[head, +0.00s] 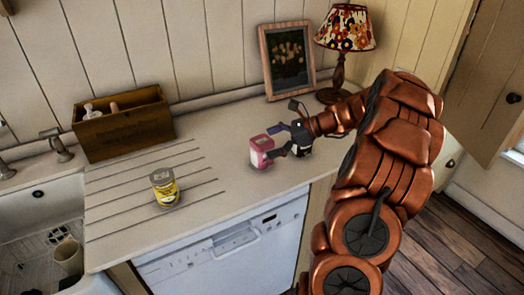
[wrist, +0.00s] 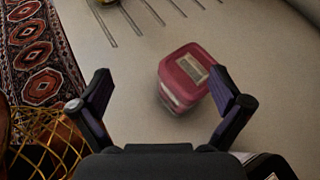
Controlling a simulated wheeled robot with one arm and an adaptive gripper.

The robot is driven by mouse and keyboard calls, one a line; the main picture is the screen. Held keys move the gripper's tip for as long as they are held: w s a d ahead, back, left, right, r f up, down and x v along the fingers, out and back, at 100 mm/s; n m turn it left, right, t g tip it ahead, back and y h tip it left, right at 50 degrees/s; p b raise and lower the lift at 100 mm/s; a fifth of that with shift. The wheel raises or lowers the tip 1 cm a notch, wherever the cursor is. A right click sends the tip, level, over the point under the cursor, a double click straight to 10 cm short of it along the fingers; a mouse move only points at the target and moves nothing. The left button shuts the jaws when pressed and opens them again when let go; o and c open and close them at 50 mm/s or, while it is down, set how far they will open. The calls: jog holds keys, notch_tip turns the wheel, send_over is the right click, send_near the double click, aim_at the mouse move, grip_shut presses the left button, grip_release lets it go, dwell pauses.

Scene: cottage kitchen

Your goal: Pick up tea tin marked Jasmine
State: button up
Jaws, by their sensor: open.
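A pink-red tin (head: 262,152) stands on the counter, and in the wrist view the tin (wrist: 184,78) has a pale label on its lid. A yellow tin (head: 165,188) stands further left on the grooved drainboard. I cannot read which tin says Jasmine. My gripper (wrist: 160,95) is open and empty, with the pink tin ahead of it, closer to the right finger.
A wooden box (head: 122,124) stands at the back left, beside the sink (head: 40,215). A framed picture (head: 287,60) and a lamp (head: 345,40) stand at the back right. The counter between the yellow and pink tins is clear. The dishwasher (head: 225,250) is below the front edge.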

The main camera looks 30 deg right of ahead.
aim_at(269, 142)
jog(key=d, duration=0.1)
jog(key=d+m+t, duration=0.1)
jog(key=d, duration=0.1)
jog(key=d+m, duration=0.1)
jog(key=d, duration=0.1)
jog(key=shift+d+f+t, duration=0.15)
jog(key=shift+f+t, duration=0.15)
jog(key=shift+f, duration=0.05)
jog(key=p+x, duration=0.2)
jog(key=x, duration=0.4)
jog(key=shift+w+a+p, duration=0.15)
jog(key=shift+a+p, duration=0.15)
jog(key=shift+w+a+f, duration=0.3)
jog(key=shift+w, duration=0.1)
jog(key=shift+c, duration=0.3)
jog(key=c, duration=1.2)
